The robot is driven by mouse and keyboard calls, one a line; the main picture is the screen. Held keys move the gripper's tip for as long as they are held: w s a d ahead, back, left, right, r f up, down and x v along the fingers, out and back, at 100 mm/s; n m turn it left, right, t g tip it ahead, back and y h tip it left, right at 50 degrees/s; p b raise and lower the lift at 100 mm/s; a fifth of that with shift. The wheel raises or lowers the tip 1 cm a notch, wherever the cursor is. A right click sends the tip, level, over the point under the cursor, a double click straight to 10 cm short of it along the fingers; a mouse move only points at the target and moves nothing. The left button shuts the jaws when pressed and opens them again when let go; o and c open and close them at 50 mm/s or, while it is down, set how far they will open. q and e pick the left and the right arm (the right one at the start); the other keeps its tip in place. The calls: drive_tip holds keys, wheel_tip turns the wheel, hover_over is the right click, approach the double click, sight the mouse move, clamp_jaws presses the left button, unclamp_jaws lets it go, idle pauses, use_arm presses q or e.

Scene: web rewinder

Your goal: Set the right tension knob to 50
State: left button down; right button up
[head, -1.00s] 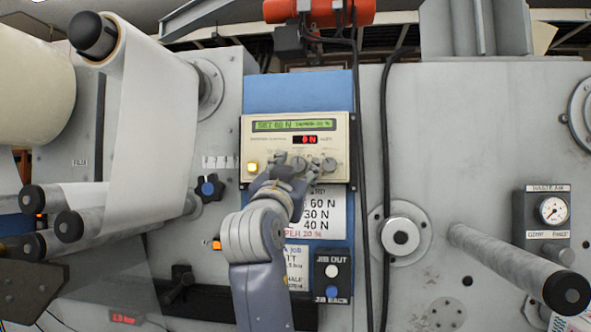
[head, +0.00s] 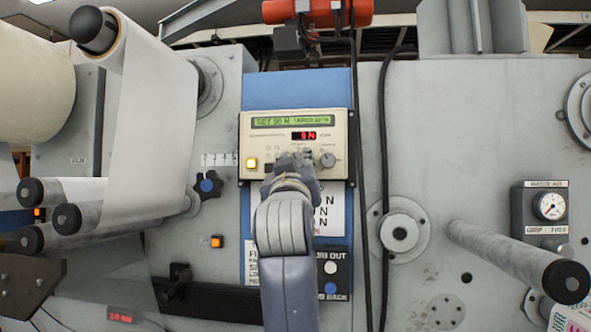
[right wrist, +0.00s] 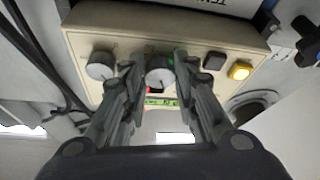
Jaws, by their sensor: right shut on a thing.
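The cream control panel (head: 254,143) is in the middle of the head view, with a green display (head: 293,121) over a red readout (head: 304,135). The green display's digits are too blurred to read surely. My right gripper (head: 296,158) is at the panel's lower middle. In the right wrist view, where the panel appears inverted, its fingers are shut on a grey round knob (right wrist: 160,72). A second grey knob (head: 327,160) is free, to the right of my gripper in the head view; it also shows in the right wrist view (right wrist: 101,66). My left gripper is not in view.
A lit yellow button (head: 252,163) is at the panel's left. A white sign (head: 331,208) and a jib button box (head: 333,272) are below, partly behind my arm. Black cables (head: 385,180) hang to the right. Web rollers (head: 66,221) stick out at left.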

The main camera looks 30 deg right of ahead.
idle(0.3)
drive_tip(key=o, duration=1.1)
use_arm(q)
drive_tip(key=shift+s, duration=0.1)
use_arm(e)
drive_tip(key=v, duration=1.2)
